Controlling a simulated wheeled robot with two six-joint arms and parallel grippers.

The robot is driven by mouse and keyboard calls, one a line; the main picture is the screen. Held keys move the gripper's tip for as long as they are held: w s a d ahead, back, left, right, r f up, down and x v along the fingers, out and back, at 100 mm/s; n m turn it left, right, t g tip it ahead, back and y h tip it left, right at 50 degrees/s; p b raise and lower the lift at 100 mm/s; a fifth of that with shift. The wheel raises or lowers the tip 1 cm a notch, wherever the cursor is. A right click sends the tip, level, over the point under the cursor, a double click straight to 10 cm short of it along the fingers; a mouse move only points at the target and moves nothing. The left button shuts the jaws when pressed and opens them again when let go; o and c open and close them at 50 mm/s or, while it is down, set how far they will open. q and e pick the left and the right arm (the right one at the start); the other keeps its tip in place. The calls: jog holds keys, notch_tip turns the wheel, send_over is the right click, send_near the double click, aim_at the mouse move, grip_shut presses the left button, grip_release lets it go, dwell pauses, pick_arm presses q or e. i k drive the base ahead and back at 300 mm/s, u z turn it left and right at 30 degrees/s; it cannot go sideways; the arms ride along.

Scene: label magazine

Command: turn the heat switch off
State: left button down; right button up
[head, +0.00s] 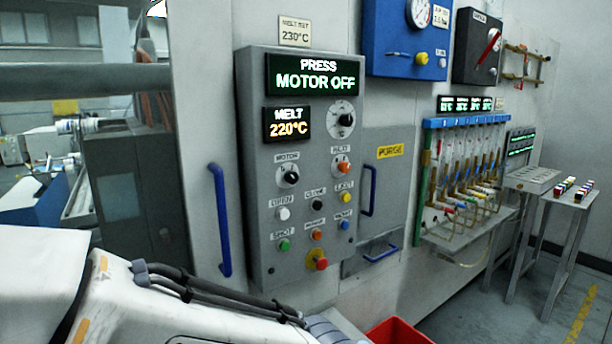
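The grey control panel (258,215) stands on the machine wall in the middle of the head view. Its display (312,76) reads "PRESS MOTOR OFF" and the melt display (288,124) reads "MELT 220°C". A round rotary selector (343,121) sits right of the melt display. Below are a black knob (289,176) labelled MOTOR and an orange-red knob (343,167) under a small blurred label. I cannot read which control is marked heat. My white left arm crosses the lower left, below the panel. Neither gripper's fingers show.
Below the knobs are several coloured buttons and a red emergency stop (321,264). Blue handles (220,220) flank the panel. A red bin (398,332) sits at the bottom. Right are a rack of tubes (465,122) and a small table (570,194).

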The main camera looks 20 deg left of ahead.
aim_at(344, 167)
jog(key=u, duration=0.15)
jog(key=k, duration=0.45)
jog(key=z, duration=0.8)
jog(key=i, duration=1)
jog(key=u, duration=0.65)
